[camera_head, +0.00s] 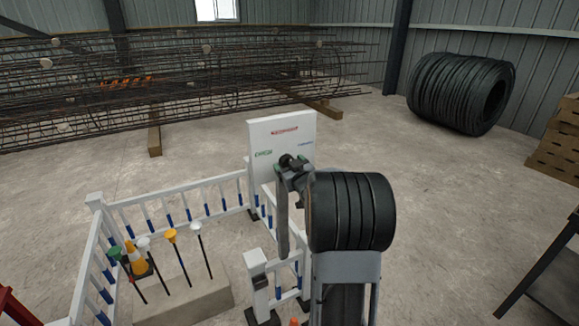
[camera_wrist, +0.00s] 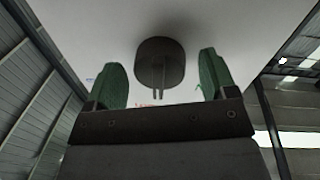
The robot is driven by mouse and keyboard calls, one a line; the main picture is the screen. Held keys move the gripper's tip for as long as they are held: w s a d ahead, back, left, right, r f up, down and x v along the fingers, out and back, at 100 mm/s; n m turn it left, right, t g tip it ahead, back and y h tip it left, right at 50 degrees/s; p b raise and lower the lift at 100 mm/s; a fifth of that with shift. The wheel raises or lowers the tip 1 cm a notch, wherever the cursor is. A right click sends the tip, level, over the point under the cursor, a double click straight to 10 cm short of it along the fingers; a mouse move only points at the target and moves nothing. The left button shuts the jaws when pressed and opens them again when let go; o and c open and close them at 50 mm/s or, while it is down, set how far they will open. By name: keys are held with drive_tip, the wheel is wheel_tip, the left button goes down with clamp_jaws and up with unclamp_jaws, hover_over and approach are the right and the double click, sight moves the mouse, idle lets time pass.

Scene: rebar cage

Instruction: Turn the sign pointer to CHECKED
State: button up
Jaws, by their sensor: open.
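The white sign board (camera_head: 270,132) stands upright on the white fence. It has a red label (camera_head: 284,130) at the top, a green label (camera_head: 263,153) at left and a blue label (camera_head: 306,143) at right, too small to read surely. In the wrist view, a dark round knob (camera_wrist: 160,50) with a narrow double prong sits on the board; it appears to be the pointer. My gripper (camera_wrist: 161,72) is open, its green fingers on either side of the knob with gaps. In the head view my gripper (camera_head: 291,168) hides most of the pointer, so its direction is unclear.
White fence rails (camera_head: 180,203) surround a concrete block (camera_head: 185,303) with several capped rods and an orange cone (camera_head: 136,260). A rebar cage (camera_head: 150,85) lies behind. A black coil (camera_head: 455,93) lies at back right.

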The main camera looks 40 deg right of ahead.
drive_tip(key=c, duration=0.9)
drive_tip(key=shift+m, duration=0.3)
drive_tip(key=m+p, duration=0.1)
drive_tip(key=m, duration=0.1)
drive_tip(key=m+p, duration=0.2)
drive_tip(key=shift+r+m, duration=0.2)
drive_tip(key=shift+m, duration=0.1)
drive_tip(key=m+p, duration=0.3)
drive_tip(key=m, duration=0.1)
drive_tip(key=shift+m+y, duration=0.3)
drive_tip(key=shift+y, duration=0.1)
drive_tip(key=shift+f+m+g+p, duration=0.1)
drive_tip(key=shift+m+g+p, duration=0.2)
drive_tip(key=shift+m+p, duration=0.4)
drive_tip(key=shift+m, duration=0.3)
